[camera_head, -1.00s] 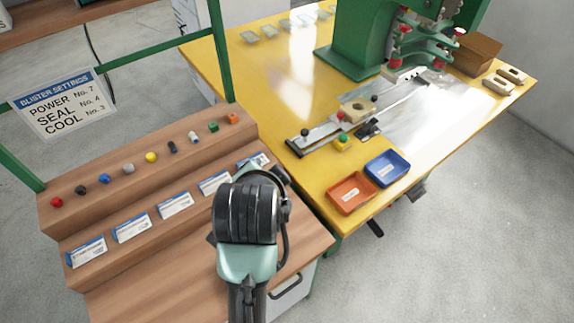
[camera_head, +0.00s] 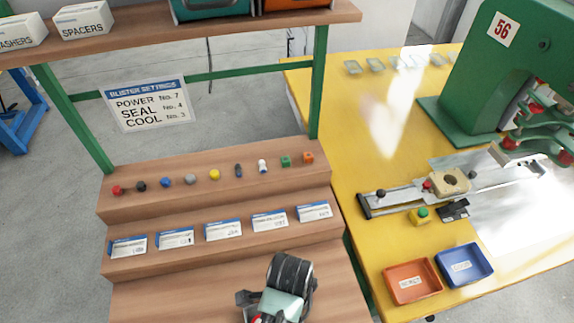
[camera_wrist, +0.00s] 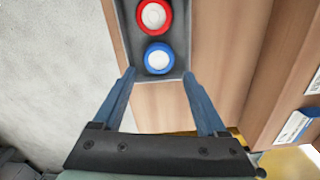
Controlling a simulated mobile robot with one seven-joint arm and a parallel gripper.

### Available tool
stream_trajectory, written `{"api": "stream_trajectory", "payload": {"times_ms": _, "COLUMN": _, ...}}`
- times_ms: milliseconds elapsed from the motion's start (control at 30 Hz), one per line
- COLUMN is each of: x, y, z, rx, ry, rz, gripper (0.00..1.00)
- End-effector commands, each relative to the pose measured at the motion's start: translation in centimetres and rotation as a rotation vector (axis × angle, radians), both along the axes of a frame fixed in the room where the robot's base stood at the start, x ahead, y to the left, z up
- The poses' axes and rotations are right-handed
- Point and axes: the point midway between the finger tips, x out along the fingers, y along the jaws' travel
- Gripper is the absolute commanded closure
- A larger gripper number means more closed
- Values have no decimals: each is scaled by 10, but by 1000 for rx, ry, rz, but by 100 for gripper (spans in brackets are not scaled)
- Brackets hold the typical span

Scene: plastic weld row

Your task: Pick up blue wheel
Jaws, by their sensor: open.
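The blue wheel (camera_wrist: 158,59) has a blue rim and a white hub. In the wrist view it lies in the near end of a dark grey tray (camera_wrist: 124,14). A red wheel (camera_wrist: 154,16) with a white hub lies beside it, farther along the tray. My gripper (camera_wrist: 159,74) is open and empty. Its two blue-grey fingers are spread wide, and the blue wheel shows between and just beyond their tips. I see no contact. The head view shows my wrist at the bottom, but the fingertips and the tray are not visible there.
A wooden stepped stand (camera_head: 215,205) holds a row of small coloured parts and several cards (camera_head: 224,230). To the right is a yellow table (camera_head: 365,250) with an orange tray (camera_head: 411,282), a blue tray (camera_head: 464,265) and a green press (camera_head: 485,80).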

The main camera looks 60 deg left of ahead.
Motion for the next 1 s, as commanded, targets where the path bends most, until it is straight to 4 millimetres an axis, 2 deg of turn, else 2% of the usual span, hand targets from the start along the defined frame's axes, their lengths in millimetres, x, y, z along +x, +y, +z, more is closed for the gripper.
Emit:
{"api": "stream_trajectory", "payload": {"times_ms": 367, "x": -4, "y": -2, "z": -48, "rx": -1, "ry": 2, "rz": 2, "gripper": 25}}
{"api": "stream_trajectory", "payload": {"times_ms": 667, "x": -4, "y": -2, "z": -52, "rx": 1, "ry": -1, "rz": 1, "gripper": 25}}
{"api": "stream_trajectory", "payload": {"times_ms": 1000, "x": -4, "y": -2, "z": -52, "rx": 1, "ry": -1, "rz": 1, "gripper": 84}}
